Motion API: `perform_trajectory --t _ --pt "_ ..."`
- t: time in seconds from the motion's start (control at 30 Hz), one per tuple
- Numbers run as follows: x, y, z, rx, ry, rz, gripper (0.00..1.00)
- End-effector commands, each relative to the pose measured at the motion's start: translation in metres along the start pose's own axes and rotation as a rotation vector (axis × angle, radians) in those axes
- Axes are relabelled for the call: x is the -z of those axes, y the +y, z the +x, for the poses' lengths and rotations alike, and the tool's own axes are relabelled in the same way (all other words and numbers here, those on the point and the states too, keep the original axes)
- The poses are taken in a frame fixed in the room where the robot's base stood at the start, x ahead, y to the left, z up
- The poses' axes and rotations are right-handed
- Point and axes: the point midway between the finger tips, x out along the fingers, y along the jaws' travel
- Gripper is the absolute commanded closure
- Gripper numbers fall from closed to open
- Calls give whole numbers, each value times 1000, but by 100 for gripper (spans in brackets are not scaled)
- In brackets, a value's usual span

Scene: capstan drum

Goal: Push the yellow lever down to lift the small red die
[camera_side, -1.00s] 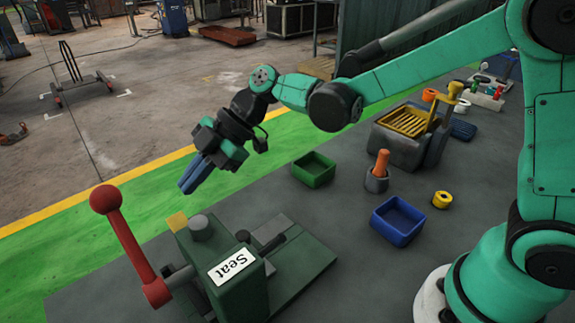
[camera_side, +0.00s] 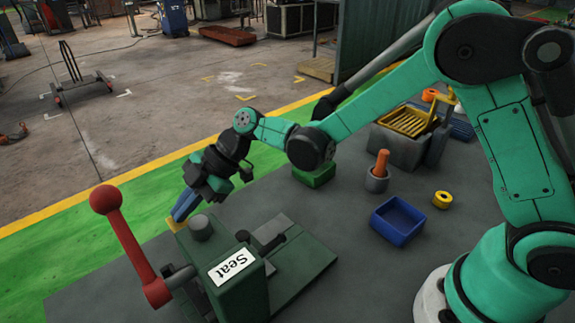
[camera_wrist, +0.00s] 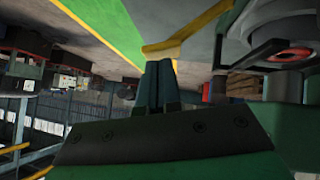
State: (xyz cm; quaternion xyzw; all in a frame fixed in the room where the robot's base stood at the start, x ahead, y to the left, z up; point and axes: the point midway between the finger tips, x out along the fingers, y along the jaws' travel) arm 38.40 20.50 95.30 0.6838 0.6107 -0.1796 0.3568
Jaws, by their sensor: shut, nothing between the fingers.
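The yellow lever (camera_side: 173,226) shows as a small yellow end at the far left of the green machine labelled "Seat" (camera_side: 233,285). My gripper (camera_side: 181,213) is shut and empty, its blue fingers pointing down with their tips at the lever's end. In the wrist view, the lever (camera_wrist: 185,33) is a yellow bar with a wider end just past the shut fingertips (camera_wrist: 158,66); they look very close, but I cannot tell if they touch. I cannot pick out the red die in the side view. A reddish part (camera_wrist: 288,55) shows in a grey round housing in the wrist view; I cannot tell if it is the die.
A red-ball handle (camera_side: 127,240) stands at the machine's left. Behind the machine are a green bin (camera_side: 314,176), a blue bin (camera_side: 397,222), a cup with an orange handle (camera_side: 377,175), a yellow ring (camera_side: 442,200) and a grey unit with a yellow grille (camera_side: 405,122).

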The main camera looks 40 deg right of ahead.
Motion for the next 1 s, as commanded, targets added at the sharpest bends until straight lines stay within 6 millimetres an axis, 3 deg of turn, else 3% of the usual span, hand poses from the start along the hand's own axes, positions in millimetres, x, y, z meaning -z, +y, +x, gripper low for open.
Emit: perform_trajectory --t 0.63,1.0 --pt "-28 18 28 267 -1 267 100" --pt "-37 19 36 260 -2 261 100"
